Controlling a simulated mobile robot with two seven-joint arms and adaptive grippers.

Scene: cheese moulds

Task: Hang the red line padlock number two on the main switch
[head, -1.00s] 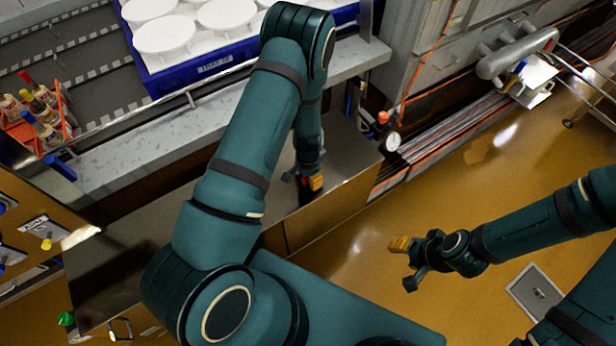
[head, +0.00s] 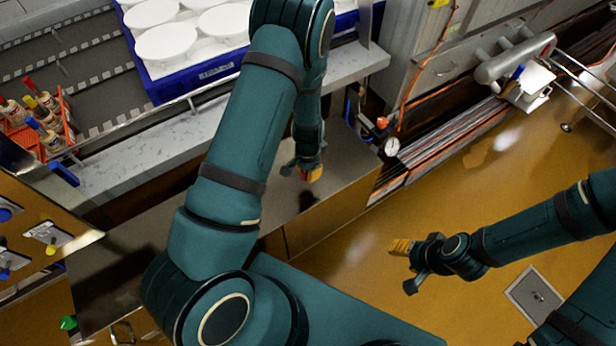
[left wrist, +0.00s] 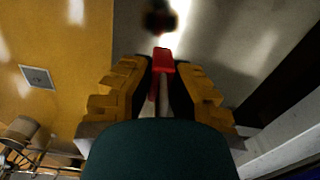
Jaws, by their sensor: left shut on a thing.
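My left gripper (head: 304,173) hangs over the shiny steel surface in the middle of the head view. In the left wrist view its yellow fingers (left wrist: 162,88) are shut on a small red padlock (left wrist: 163,66). The padlock's number cannot be read, and its lower part is hidden by the gripper body. My right gripper (head: 405,266) is open and empty above the ochre floor. I cannot tell for certain which fitting is the main switch; a panel with a yellow knob (head: 50,248) and blue knobs stands at the left edge.
A blue crate (head: 215,76) with white moulds stands on the conveyor at the back. An orange caddy (head: 66,124) of bottles is at the far left. A pressure gauge (head: 392,146) and pipes lie right of the steel surface. Open floor (head: 390,210) lies at right.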

